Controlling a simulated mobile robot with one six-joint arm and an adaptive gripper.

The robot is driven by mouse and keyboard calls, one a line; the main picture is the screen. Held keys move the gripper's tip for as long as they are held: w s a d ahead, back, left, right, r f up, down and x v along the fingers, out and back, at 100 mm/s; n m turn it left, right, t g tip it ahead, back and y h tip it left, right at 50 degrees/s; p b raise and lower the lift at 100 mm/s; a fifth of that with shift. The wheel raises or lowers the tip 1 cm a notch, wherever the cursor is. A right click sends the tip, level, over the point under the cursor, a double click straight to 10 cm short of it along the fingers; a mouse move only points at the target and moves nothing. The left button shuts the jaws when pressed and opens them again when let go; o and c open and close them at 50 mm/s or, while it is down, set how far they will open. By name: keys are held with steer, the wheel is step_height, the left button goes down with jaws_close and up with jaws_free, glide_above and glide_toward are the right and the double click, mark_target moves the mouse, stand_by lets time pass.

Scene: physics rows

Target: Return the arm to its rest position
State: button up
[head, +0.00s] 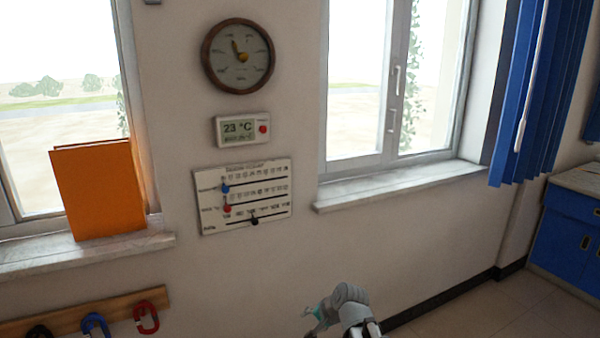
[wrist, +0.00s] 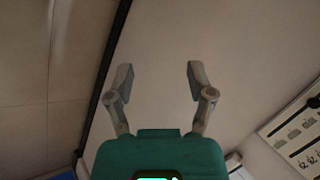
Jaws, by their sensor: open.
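My gripper (wrist: 158,80) shows in the wrist view with its two fingers spread apart and nothing between them. A plain pale wall lies beyond the fingers. In the head view my arm (head: 350,308) shows at the bottom, right of the middle, low in front of the wall. The fingers themselves are too small to make out clearly there.
A slider board (head: 270,206), a thermometer display (head: 242,129) and a round clock (head: 238,56) hang on the wall. An orange folder (head: 98,190) stands on the left sill. A blue cabinet (head: 565,235) stands right.

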steer(key=s+d+f+n+g+h, duration=0.4)
steer(key=s+d+n+g+h, duration=0.15)
steer(key=s+d, duration=0.65)
step_height(320, 180, up, 15)
steer(key=d+p, duration=0.1)
steer(key=p, duration=1.3)
steer(key=shift+w+d+t, duration=0.25)
steer(key=shift+w+t, duration=0.1)
